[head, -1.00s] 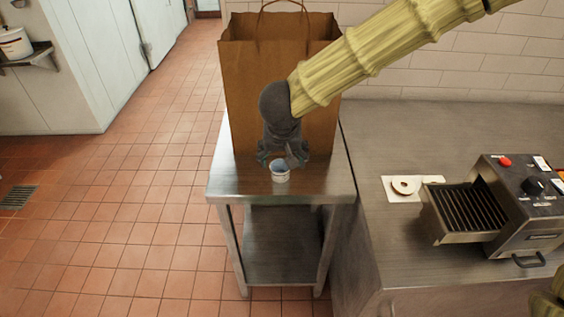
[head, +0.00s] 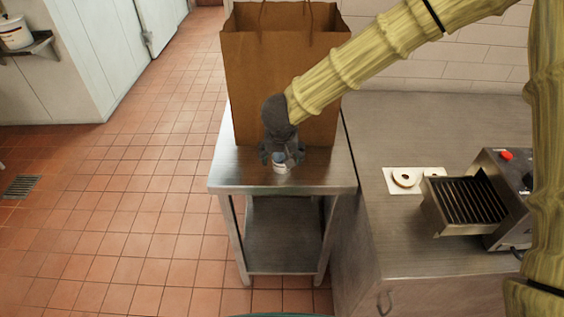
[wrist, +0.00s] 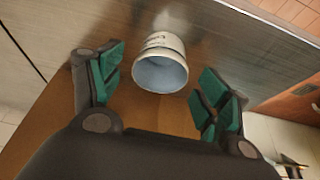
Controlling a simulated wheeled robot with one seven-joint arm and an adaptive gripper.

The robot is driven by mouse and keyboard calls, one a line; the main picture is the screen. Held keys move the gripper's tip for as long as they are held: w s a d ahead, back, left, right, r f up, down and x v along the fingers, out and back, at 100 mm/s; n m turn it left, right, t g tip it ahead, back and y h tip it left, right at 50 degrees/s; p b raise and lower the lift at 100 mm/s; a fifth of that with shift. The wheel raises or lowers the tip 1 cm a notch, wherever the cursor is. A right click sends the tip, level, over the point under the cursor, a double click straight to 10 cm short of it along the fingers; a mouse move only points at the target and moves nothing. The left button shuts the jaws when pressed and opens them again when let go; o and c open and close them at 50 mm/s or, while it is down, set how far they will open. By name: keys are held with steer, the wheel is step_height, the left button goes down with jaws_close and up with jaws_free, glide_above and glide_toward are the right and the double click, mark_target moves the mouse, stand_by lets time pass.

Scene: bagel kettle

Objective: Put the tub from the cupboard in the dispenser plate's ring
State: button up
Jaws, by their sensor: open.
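A small white tub (head: 281,168) with a bluish top stands upright near the front of a steel side table (head: 318,178). In the wrist view the tub (wrist: 161,64) shows between and just beyond the two green-padded fingers. My gripper (head: 281,158) is over the tub in the head view, and it partly hides the tub's top. In the wrist view my gripper (wrist: 158,88) is open, with a gap between each finger and the tub.
A tall brown paper bag (head: 255,80) stands on the side table right behind my gripper. The tiled floor at left is clear.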

steer(key=shift+x, duration=0.8)
steer(key=c, duration=0.8)
steer(key=shift+r, duration=0.1)
steer(key=shift+c, duration=0.5)
